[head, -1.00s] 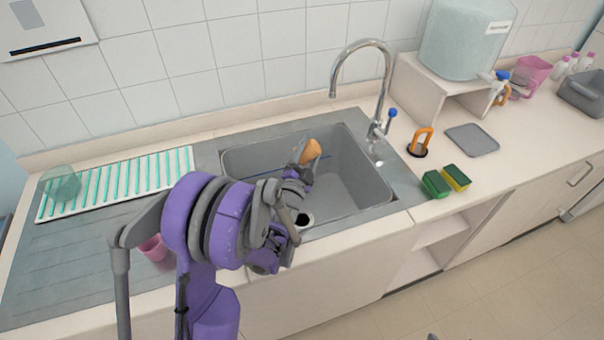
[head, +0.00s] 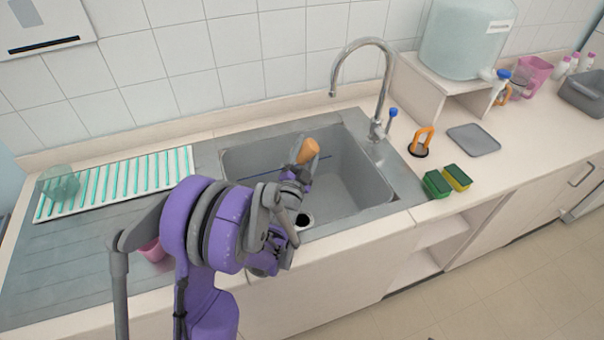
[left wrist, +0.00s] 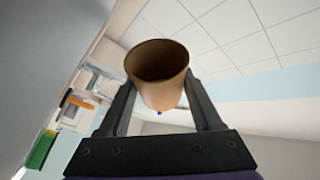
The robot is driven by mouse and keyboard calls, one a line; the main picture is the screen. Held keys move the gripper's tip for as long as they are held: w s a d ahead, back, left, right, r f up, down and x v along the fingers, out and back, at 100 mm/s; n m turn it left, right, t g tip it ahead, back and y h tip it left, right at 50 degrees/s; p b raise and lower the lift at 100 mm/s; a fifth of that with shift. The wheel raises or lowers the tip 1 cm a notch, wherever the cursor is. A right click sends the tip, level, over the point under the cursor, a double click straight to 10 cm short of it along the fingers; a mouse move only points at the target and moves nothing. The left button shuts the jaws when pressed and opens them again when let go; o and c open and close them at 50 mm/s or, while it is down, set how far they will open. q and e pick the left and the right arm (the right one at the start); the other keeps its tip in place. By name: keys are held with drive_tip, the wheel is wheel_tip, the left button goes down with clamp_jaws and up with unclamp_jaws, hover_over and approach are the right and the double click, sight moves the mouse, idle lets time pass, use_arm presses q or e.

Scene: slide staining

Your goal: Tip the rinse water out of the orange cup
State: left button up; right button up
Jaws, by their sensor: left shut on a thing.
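The orange cup (head: 308,150) is held over the grey sink basin (head: 345,180), tilted in the head view. In the left wrist view the cup (left wrist: 158,92) sits between the two dark fingers, its open mouth showing and its inside dark; I cannot tell whether water is in it. My left gripper (head: 303,163) is shut on the cup; its fingers also show in the left wrist view (left wrist: 160,105). The drain hole (head: 304,220) lies in the basin floor near the front. My right gripper is not in view.
The tap (head: 375,90) stands behind the basin on the right. A striped drying mat (head: 115,185) with a clear glass (head: 60,183) is at left. A pink cup (head: 152,250) stands beside my arm.

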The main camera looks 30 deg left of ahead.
use_arm(q)
drive_tip(key=shift+s+a+n, duration=0.1)
drive_tip(key=shift+a+n, duration=0.05)
drive_tip(key=shift+n, duration=0.35)
drive_tip(key=shift+a+r+n, duration=0.1)
drive_tip(key=shift+r+n, duration=0.2)
drive_tip(key=shift+r, duration=0.5)
drive_tip(key=shift+s, duration=0.1)
idle(0.3)
